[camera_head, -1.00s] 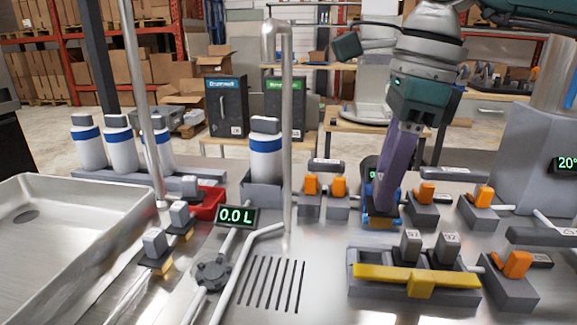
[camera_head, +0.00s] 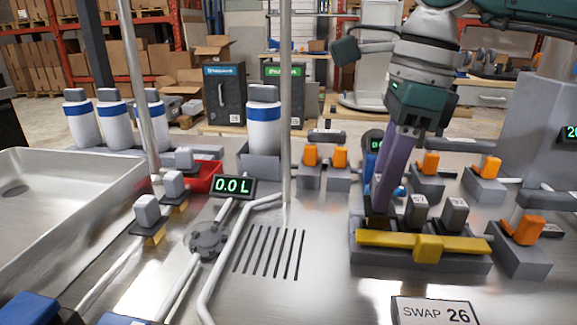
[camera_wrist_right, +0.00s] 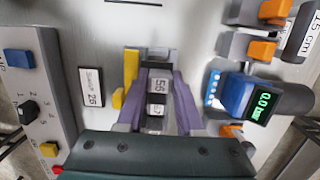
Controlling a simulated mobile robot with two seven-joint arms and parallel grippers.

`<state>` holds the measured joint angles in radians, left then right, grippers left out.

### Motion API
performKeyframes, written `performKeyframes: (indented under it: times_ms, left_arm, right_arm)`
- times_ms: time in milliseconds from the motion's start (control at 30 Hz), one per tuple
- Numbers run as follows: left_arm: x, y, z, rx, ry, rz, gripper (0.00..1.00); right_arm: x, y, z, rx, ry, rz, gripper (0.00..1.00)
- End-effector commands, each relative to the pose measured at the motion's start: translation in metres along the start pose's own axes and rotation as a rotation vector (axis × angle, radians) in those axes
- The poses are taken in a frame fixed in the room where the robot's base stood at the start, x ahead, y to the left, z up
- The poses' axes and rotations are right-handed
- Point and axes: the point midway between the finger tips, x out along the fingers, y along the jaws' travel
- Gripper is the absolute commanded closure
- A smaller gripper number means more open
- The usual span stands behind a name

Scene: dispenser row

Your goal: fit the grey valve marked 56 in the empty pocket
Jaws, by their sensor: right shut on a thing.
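The grey valve marked 56 (camera_wrist_right: 157,84) is between the purple fingers in the right wrist view. My right gripper (camera_head: 381,208) is shut on it at the left end of the grey rack (camera_head: 420,262) with the yellow front bar (camera_head: 392,239). Two more grey valves, a middle one (camera_head: 415,210) and a right one (camera_head: 455,213), stand upright in the rack to the right of the fingers. The held valve is mostly hidden by the fingers in the head view, so I cannot tell whether it is fully seated. My left gripper is not in view.
A blue gauge (camera_wrist_right: 237,95) stands behind the rack, close to my fingers. Orange-handled valves (camera_head: 427,167) stand around it. A SWAP 26 sign (camera_head: 435,312) is in front of the rack. The slotted drain area (camera_head: 270,250) on the left is clear.

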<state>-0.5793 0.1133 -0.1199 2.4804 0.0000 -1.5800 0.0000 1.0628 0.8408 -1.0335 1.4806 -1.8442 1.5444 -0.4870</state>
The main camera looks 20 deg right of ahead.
Motion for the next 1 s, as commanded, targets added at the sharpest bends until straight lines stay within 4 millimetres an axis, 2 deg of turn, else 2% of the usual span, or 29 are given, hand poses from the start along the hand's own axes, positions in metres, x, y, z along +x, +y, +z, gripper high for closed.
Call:
performKeyframes:
  times_ms: [700,733,1000]
  left_arm:
    - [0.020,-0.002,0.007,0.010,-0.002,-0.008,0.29]
    - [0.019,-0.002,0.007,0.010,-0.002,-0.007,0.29]
    - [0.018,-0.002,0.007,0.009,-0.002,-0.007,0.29]
  right_arm:
    - [0.025,0.000,-0.004,0.000,0.000,0.000,1.00]
    - [0.024,0.000,-0.003,0.000,0.000,0.000,0.62]
    - [0.023,0.000,-0.003,-0.001,0.000,0.001,0.32]
